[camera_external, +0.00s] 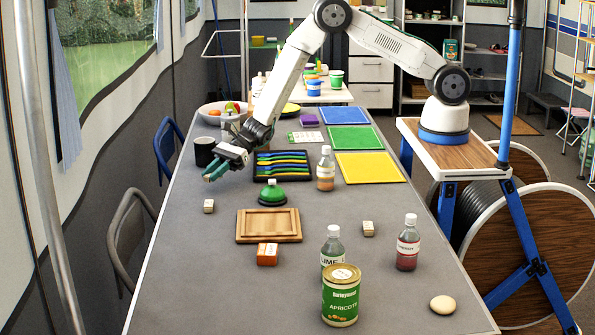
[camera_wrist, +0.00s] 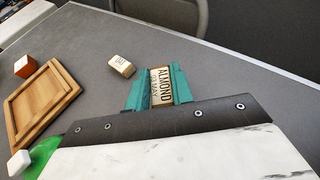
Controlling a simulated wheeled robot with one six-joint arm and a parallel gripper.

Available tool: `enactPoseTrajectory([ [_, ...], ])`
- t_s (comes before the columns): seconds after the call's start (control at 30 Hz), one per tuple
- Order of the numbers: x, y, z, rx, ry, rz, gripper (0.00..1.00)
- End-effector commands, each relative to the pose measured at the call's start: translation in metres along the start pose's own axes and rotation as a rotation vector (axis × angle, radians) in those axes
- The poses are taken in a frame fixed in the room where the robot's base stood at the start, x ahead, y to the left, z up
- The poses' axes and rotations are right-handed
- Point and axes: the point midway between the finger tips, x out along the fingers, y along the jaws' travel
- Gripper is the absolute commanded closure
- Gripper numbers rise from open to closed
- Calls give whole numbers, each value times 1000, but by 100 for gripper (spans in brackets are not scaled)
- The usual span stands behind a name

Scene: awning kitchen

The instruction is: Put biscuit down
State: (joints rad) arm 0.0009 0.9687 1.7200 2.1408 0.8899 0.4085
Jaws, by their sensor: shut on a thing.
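My gripper (camera_external: 216,172) hangs over the left side of the grey table, beside the black mug. In the wrist view its teal fingers (camera_wrist: 159,88) are shut on a small tan block labelled ALMOND (camera_wrist: 161,86), which looks like the biscuit. The label faces the wrist camera. In the external view the fingers and wrist hide the biscuit. I cannot tell its exact height, but the gripper appears above the table.
A small labelled block (camera_external: 208,206) lies nearby, also in the wrist view (camera_wrist: 123,65). A wooden tray (camera_external: 268,239), orange box (camera_external: 267,255), green domed object (camera_external: 270,194), cutlery tray (camera_external: 282,175) and black mug (camera_external: 204,152) are around. The front left table is clear.

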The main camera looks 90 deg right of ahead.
Motion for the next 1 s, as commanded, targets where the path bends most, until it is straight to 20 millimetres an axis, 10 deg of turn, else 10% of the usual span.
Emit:
enactPoseTrajectory([
  [0.67, 20, -4, -34, 0, 1, -1, 99],
  [0.7, 19, -4, -34, -1, 1, -2, 69],
  [0.77, 19, -4, -34, -1, 1, -1, 55],
  [1.0, 19, -4, -33, -1, 1, -2, 55],
])
